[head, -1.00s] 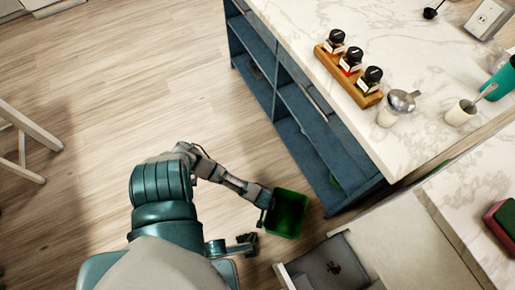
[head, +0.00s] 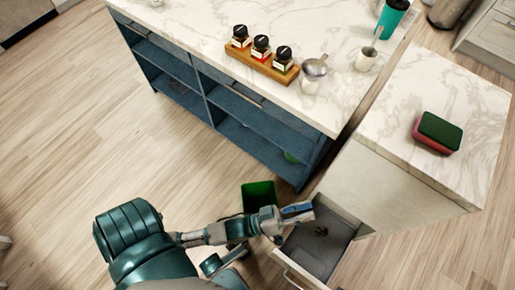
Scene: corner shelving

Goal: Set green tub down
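The green tub (head: 258,195) shows in the lower middle of the head view, beyond my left forearm, which hides its lower part. Its dark open top faces up. I cannot tell whether it rests on the floor. My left gripper (head: 299,212) is to the right of the tub, near the open drawer's left edge. It looks apart from the tub. Its fingers are too small and blurred to tell whether they are open or shut. My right gripper cannot be made out.
An open grey drawer (head: 318,250) with a small dark item juts out at lower right. A blue shelf unit (head: 255,140) under a marble counter (head: 225,22) stands beyond. A green and red sponge (head: 437,133) lies on the right counter. Wooden floor (head: 70,120) is clear at left.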

